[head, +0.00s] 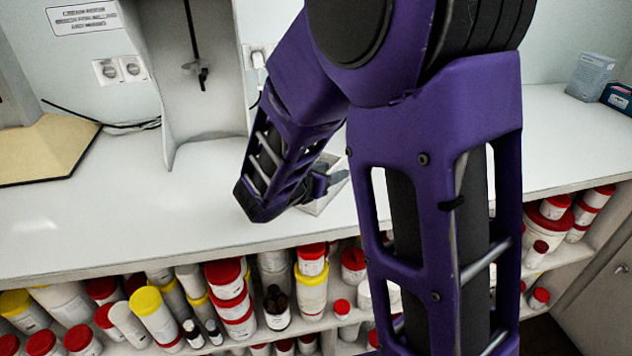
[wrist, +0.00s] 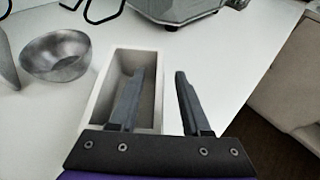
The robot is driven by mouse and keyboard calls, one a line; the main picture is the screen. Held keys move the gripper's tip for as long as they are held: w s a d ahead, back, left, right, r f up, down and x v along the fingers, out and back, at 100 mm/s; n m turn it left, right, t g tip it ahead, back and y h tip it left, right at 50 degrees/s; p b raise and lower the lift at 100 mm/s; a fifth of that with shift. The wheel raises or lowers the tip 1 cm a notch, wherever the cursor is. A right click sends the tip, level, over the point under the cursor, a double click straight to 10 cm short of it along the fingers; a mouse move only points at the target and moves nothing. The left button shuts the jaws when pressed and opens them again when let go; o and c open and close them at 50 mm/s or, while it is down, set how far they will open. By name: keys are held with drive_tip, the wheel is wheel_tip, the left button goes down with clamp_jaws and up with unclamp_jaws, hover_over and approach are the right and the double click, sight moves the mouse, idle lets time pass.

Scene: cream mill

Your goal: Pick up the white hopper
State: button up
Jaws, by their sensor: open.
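The white hopper (wrist: 99,101) is a pale, open-topped box on the white counter, just ahead of my gripper in the wrist view. In the head view only part of the hopper (head: 327,200) shows, beside my arm's end. My gripper (wrist: 166,76) is open. Its left finger reaches over the hopper's opening, and its right finger is outside, past the hopper's right wall, so that wall lies between them. I cannot tell how far down the fingers reach or whether they touch it. My gripper (head: 325,178) is mostly hidden behind my arm in the head view.
A metal bowl (wrist: 56,56) stands left of the hopper, and a grey machine (wrist: 175,8) stands beyond it. The counter's edge (wrist: 262,75) runs along the right in the wrist view. Shelves below hold several jars (head: 230,290).

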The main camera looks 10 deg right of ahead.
drive_tip(key=shift+w+d+f, duration=0.1)
drive_tip(key=shift+w+d, duration=0.1)
clamp_jaws()
idle(1.3)
